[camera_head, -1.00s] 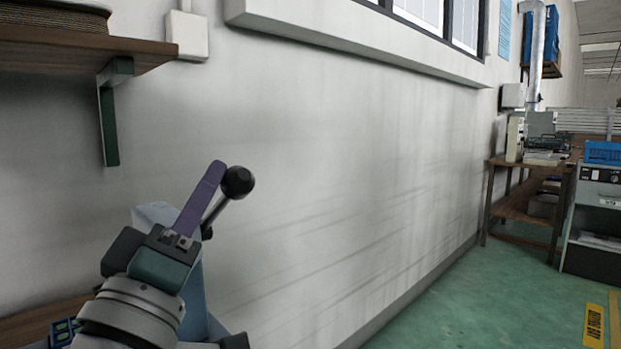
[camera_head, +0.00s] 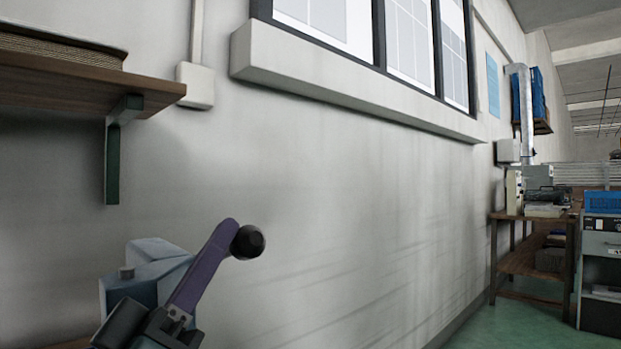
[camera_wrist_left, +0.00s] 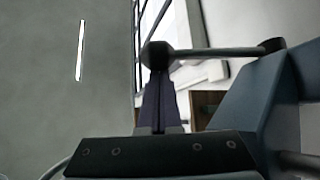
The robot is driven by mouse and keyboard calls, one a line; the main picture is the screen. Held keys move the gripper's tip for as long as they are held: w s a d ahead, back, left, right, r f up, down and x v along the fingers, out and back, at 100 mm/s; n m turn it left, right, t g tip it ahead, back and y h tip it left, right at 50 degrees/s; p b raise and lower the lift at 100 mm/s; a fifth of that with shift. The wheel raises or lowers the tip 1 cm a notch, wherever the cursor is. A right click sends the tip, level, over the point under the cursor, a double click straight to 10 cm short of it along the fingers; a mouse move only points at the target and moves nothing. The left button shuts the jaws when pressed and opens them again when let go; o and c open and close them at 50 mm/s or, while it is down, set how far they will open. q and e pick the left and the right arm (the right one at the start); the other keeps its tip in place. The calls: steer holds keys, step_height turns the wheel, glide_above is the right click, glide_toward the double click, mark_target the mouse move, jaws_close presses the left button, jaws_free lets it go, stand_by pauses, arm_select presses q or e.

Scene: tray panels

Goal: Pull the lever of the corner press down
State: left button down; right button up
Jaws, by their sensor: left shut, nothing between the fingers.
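The corner press (camera_head: 160,270) is a blue-grey block at the lower left of the head view. Its lever ends in a black ball knob (camera_head: 247,242). In the left wrist view, the lever rod (camera_wrist_left: 215,52) runs from the knob (camera_wrist_left: 158,56) to a dark pivot beside the press body (camera_wrist_left: 270,105). My left gripper (camera_head: 230,232) has its purple fingers shut with nothing between them. Its tips are right at the knob, seemingly against it; exact contact is unclear. The fingers hide the rod in the head view. My right gripper is out of view.
A wooden shelf (camera_head: 70,82) on a green bracket (camera_head: 113,160) juts from the wall above the press. A window sill (camera_head: 340,85) runs along the wall. A bench with equipment (camera_head: 530,225) stands far right. The wall right of the knob is bare.

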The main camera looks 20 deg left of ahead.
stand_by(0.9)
arm_select(q)
steer(key=s+p, duration=0.1)
steer(key=s, duration=1.2)
steer(key=shift+d+f+p, duration=0.2)
steer(key=shift+f+p, duration=0.1)
steer(key=shift+f, duration=0.05)
